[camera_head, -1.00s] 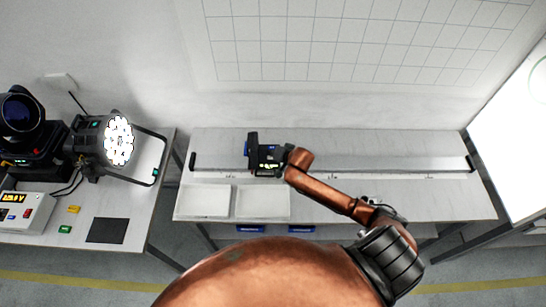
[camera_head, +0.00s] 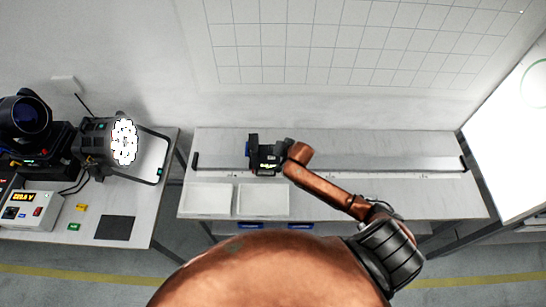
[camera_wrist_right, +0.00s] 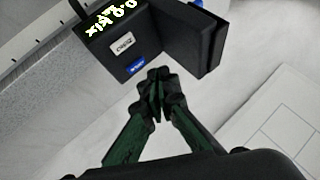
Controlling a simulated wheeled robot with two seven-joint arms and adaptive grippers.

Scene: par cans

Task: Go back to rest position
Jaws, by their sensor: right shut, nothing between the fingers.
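My right arm comes in from the lower right and reaches over the middle bench. Its gripper (camera_head: 284,154) is small and partly hidden at the arm's end, beside a black boxy device (camera_head: 264,160). In the right wrist view the two dark green fingers (camera_wrist_right: 157,86) are together with nothing between them. The black device (camera_wrist_right: 150,40), with a lit yellow-green display and a blue label, is just beyond the fingertips. I cannot tell whether they touch it. My left gripper is not in view.
The middle bench (camera_head: 400,200) carries a long rail (camera_head: 380,166) and two pale trays (camera_head: 208,199) (camera_head: 263,200). The left table holds a lit par can (camera_head: 123,141), a power supply (camera_head: 28,211) and a dark mat (camera_head: 115,228). A bright white panel (camera_head: 510,145) stands at right.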

